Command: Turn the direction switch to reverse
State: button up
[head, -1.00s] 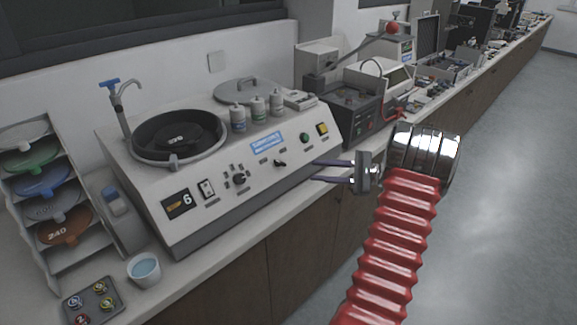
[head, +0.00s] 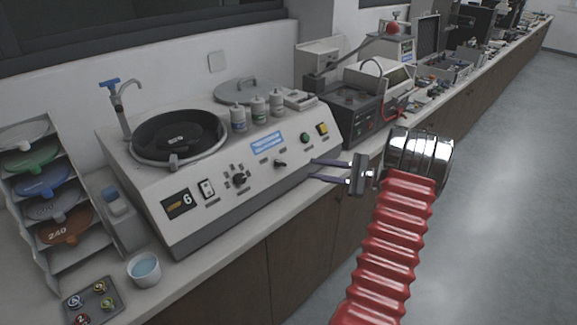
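The grinding machine (head: 222,212) has a sloped cream front panel with several controls. A small black turn switch (head: 280,163) sits right of centre below the blue label. It may be the direction switch; the lettering is too small to read. A black rotary knob (head: 239,179) with marks around it sits further left. My gripper (head: 311,169) is open and empty, its two thin dark fingers pointing left. In the picture its tips lie right of the small black switch, by the panel's lower right edge, apparently without touching it.
A green button (head: 304,138) and a yellow switch (head: 322,129) sit on the panel above the gripper. A rocker switch (head: 206,188) and a display (head: 178,204) reading 6 are at left. Bottles (head: 257,109) stand on top. Open floor lies right.

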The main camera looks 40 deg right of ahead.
aim_at(283, 164)
jog(key=x, duration=0.9)
jog(key=shift+w+a, duration=0.2)
jog(key=shift+w, duration=0.1)
jog(key=shift+c, duration=0.6)
